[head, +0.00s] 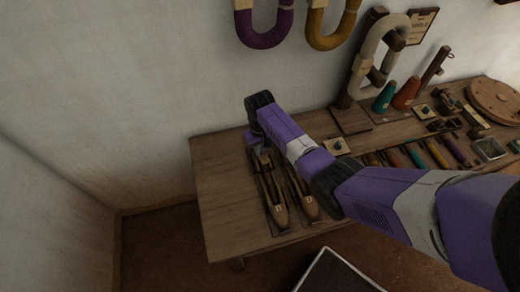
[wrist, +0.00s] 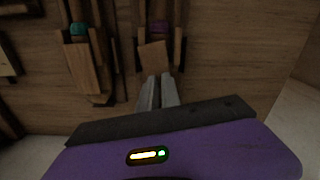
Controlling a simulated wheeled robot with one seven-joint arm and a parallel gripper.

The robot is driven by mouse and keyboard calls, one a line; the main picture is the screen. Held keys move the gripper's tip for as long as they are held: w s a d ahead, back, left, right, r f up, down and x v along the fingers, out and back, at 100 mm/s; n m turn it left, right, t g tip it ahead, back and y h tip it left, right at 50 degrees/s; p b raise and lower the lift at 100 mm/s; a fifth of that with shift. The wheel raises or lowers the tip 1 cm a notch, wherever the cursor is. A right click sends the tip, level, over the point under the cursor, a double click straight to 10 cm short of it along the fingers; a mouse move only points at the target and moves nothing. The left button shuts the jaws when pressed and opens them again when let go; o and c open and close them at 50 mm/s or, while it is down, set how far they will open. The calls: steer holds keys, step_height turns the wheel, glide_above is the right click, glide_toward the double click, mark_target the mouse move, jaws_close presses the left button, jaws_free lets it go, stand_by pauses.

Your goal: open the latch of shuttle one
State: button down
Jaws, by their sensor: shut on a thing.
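Two long wooden boat-shaped shuttles lie side by side at the left end of the table, and the left one, shuttle one (head: 278,213), is under my gripper (head: 262,152). In the wrist view shuttle one holds a purple bobbin (wrist: 159,28). A light wooden latch piece (wrist: 153,56) lies across its near end, slightly askew. My gripper (wrist: 158,79) is shut on this latch piece, with its fingertips at the near edge. The fingertips hide part of the shuttle's end. The second shuttle (head: 309,205) carries a teal bobbin (wrist: 79,29).
The wooden table (head: 222,190) is bare left of the shuttles. Yarn hanks (head: 264,37) hang on the wall.

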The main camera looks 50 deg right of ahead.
steer(key=n+p, duration=0.1)
steer(key=n, duration=0.3)
steer(key=shift+n, duration=0.3)
steer(key=n, duration=0.3)
steer(key=shift+n+p, duration=0.3)
steer(key=shift+n, duration=0.1)
steer(key=n, duration=0.3)
steer(key=shift+n+p, duration=0.35)
steer(key=shift+n, duration=1.65)
